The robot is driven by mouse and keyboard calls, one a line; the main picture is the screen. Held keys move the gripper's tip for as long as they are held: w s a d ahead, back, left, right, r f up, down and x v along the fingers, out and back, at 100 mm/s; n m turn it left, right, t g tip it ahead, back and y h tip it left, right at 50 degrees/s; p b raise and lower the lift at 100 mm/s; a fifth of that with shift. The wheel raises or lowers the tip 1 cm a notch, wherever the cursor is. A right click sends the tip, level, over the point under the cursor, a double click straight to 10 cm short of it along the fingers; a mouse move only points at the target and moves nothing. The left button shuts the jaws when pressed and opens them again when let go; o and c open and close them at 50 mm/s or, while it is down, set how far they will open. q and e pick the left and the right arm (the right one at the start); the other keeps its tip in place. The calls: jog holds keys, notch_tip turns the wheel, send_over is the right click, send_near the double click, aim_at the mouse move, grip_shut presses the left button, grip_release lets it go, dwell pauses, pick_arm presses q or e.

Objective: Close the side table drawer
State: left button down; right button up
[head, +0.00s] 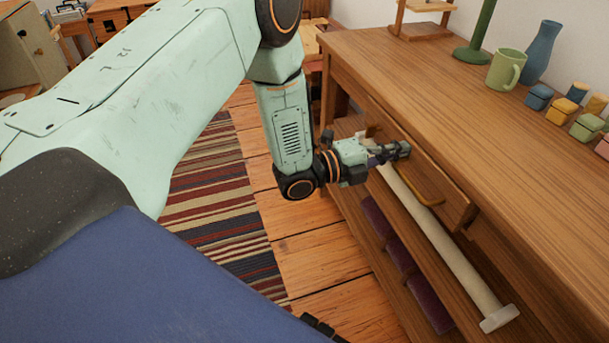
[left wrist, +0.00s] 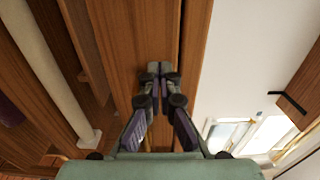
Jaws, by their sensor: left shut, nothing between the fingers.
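The wooden side table (head: 480,90) runs along the right in the head view. Its drawer front (head: 455,198), with a brass handle (head: 432,198), is under the tabletop and appears to stand slightly out from it. My left gripper (head: 404,149) is shut and empty, its tips at the drawer front near the far end of the handle. In the left wrist view the shut fingertips (left wrist: 159,68) point at the wooden front (left wrist: 135,35), beside a dark gap; I cannot tell whether they touch. The drawer's inside is hidden. I cannot make out my right gripper.
A pale rolled tube (head: 450,250) lies on the open shelf below the drawer. A green mug (head: 506,69), a blue vase (head: 541,52) and several small coloured boxes stand on the tabletop. A striped rug (head: 215,190) covers the floor at left.

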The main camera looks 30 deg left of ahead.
aim_at(412, 145)
pick_arm(q)
jog(key=x, duration=0.3)
jog(key=shift+w+d+b, duration=0.1)
jog(key=shift+d+b, duration=0.05)
jog(key=shift+b, duration=0.2)
jog(key=shift+r, duration=0.1)
jog(key=shift+w+r, duration=0.1)
jog(key=shift+w, duration=0.05)
